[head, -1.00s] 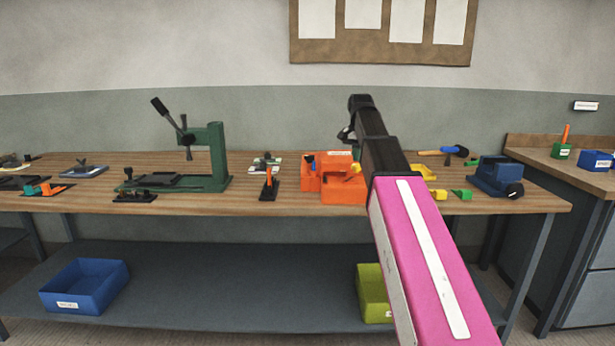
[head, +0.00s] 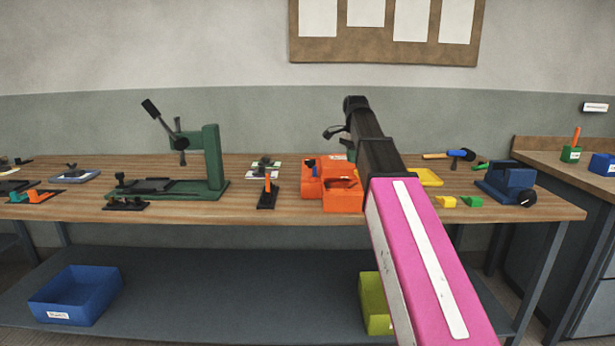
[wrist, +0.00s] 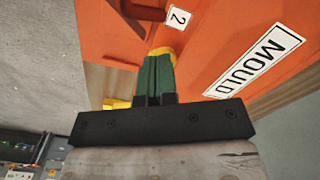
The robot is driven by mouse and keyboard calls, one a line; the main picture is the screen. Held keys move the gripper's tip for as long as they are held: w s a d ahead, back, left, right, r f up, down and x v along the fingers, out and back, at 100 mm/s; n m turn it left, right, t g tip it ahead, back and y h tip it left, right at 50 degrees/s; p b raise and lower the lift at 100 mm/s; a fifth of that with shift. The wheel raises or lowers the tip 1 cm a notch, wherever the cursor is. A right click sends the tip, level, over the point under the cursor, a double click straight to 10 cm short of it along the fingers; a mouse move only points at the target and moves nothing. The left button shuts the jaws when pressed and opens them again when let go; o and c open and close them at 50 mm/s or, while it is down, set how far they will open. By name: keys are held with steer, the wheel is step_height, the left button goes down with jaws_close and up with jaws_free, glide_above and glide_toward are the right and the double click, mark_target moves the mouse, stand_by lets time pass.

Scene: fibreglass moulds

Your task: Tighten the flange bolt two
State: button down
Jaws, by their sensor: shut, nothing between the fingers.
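The orange mould (head: 343,198) sits on the wooden bench, right of centre. My gripper (wrist: 163,52) has green fingers with yellow tips. A dark red recess or part (wrist: 145,9) shows at the top edge. I cannot make out flange bolt two. In the head view my arm hides part of the mould's right side.
A green press (head: 213,160) stands left on the bench, with a small orange-and-black fixture (head: 267,193) between it and the mould. Bins sit on the lower shelf.

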mark_target(352, 168)
step_height(352, 168, down, 3)
steer(key=shift+f, duration=0.1)
steer(key=shift+s+f, duration=0.15)
steer(key=shift+f, duration=0.15)
steer(key=shift+s+f, duration=0.1)
steer(key=shift+f, duration=0.05)
steer(key=shift+s, duration=0.1)
steer(key=shift+s+d+f, duration=0.15)
steer(key=shift+s+d, duration=0.2)
steer(key=shift+s, duration=0.05)
stand_by(0.7)
steer(key=shift+s+a, duration=0.2)
steer(key=shift+s, duration=0.05)
step_height(352, 168, up, 6)
steer(key=w, duration=0.1)
steer(key=shift+a+r, duration=0.25)
stand_by(0.4)
steer(key=shift+w, duration=0.15)
